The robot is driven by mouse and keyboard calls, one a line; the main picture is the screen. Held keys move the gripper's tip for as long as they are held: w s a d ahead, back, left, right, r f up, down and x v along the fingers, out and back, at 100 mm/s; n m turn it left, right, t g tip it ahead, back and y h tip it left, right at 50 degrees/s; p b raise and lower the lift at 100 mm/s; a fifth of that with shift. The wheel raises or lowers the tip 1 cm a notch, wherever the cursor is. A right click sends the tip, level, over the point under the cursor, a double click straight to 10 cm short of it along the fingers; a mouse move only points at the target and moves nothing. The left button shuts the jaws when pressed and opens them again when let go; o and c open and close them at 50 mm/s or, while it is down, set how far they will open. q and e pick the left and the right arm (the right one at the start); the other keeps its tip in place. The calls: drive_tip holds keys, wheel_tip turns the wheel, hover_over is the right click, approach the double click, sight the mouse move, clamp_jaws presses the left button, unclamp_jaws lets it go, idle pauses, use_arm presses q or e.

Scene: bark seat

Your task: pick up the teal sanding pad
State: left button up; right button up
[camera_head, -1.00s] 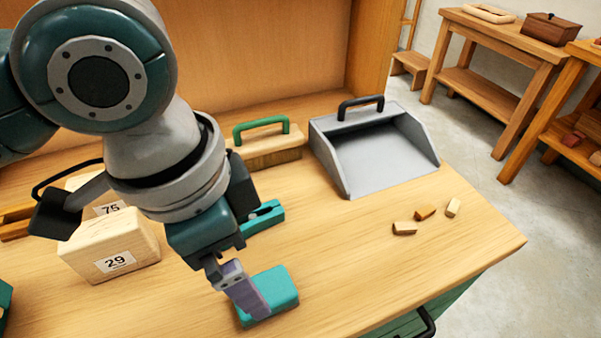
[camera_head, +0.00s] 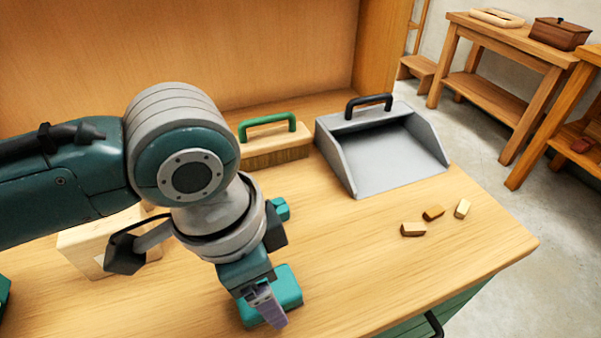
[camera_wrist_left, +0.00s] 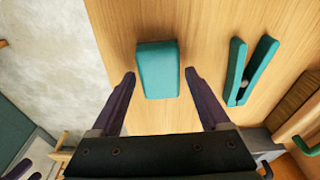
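The teal sanding pad (camera_head: 288,283) lies flat on the workbench near its front edge, partly hidden by my left gripper in the head view. My left gripper (camera_head: 268,306) is just above it. In the left wrist view the pad (camera_wrist_left: 158,68) shows between the two purple fingertips of my left gripper (camera_wrist_left: 160,73), with a gap on each side. The fingers are spread and hold nothing. How high the fingertips are above the bench is hard to tell. My right gripper is in neither view.
A teal V-shaped tool (camera_wrist_left: 248,72) lies beside the pad, mostly hidden in the head view. A green-handled brush (camera_head: 275,150) and grey dustpan (camera_head: 385,158) stand behind. Several small wood pieces (camera_head: 433,212) lie to the right. A wooden block (camera_head: 88,252) is behind my arm.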

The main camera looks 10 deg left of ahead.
use_arm(q)
drive_tip(key=c, duration=1.2)
drive_tip(key=shift+r, duration=0.1)
wheel_tip(320, 180, up, 20)
drive_tip(key=p, duration=0.4)
